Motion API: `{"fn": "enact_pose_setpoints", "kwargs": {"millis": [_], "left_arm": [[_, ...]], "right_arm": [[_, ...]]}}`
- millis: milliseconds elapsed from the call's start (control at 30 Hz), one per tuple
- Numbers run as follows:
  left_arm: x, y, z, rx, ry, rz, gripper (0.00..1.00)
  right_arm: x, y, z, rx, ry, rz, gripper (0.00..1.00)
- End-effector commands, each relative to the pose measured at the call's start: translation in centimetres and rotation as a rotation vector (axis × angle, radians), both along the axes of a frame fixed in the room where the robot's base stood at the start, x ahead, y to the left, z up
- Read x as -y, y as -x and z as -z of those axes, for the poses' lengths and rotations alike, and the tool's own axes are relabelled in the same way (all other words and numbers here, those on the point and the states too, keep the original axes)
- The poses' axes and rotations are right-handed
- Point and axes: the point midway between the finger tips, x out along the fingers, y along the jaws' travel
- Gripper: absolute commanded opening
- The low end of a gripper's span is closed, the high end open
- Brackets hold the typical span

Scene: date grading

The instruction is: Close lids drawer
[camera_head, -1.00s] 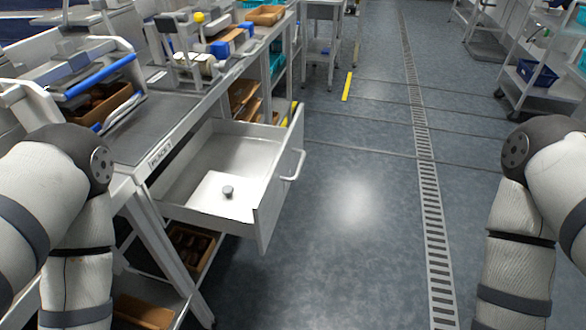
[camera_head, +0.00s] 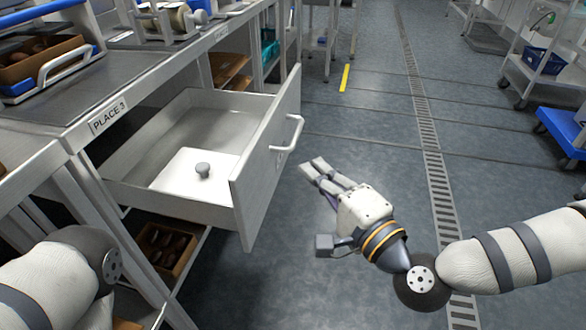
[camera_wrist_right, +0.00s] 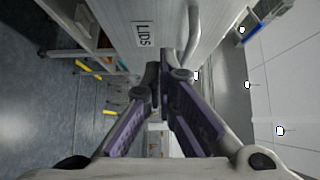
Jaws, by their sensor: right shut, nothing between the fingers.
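The lids drawer (camera_head: 262,165) is pulled out from the grey workbench (camera_head: 60,95). Inside it lies a white square lid with a grey knob (camera_head: 203,170). A bar handle (camera_head: 290,133) is on the drawer's front. My right gripper (camera_head: 315,170) is shut and empty, just right of the drawer front and a little below the handle, apart from it in the head view. The right wrist view shows its closed fingers (camera_wrist_right: 165,75) pointing toward the drawer front (camera_wrist_right: 165,20) with its LIDS label (camera_wrist_right: 147,33). My left gripper is out of view; only the left arm shows.
A lower shelf under the drawer holds a brown box of dates (camera_head: 165,247). A tray of dates (camera_head: 40,58) stands on the bench. The floor (camera_head: 350,130) right of the drawer is clear. A blue-decked cart (camera_head: 562,130) stands at the far right.

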Motion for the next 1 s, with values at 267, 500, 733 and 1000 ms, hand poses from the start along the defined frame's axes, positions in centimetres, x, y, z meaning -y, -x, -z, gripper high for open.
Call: {"fn": "enact_pose_setpoints", "kwargs": {"millis": [267, 500, 733, 1000], "left_arm": [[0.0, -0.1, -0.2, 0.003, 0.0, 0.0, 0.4], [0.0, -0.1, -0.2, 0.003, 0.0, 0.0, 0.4], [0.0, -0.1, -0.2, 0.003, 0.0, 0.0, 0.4], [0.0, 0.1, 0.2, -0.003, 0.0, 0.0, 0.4]], "right_arm": [[-3.6, -1.1, 0.0, -0.001, 0.001, -0.002, 0.0], [-4.1, -1.2, 0.1, -0.002, 0.0, -0.002, 0.0], [-4.2, -1.2, 0.1, -0.002, 0.0, -0.002, 0.0], [-7.2, -1.9, 0.2, -0.002, 0.001, -0.005, 0.0]]}}
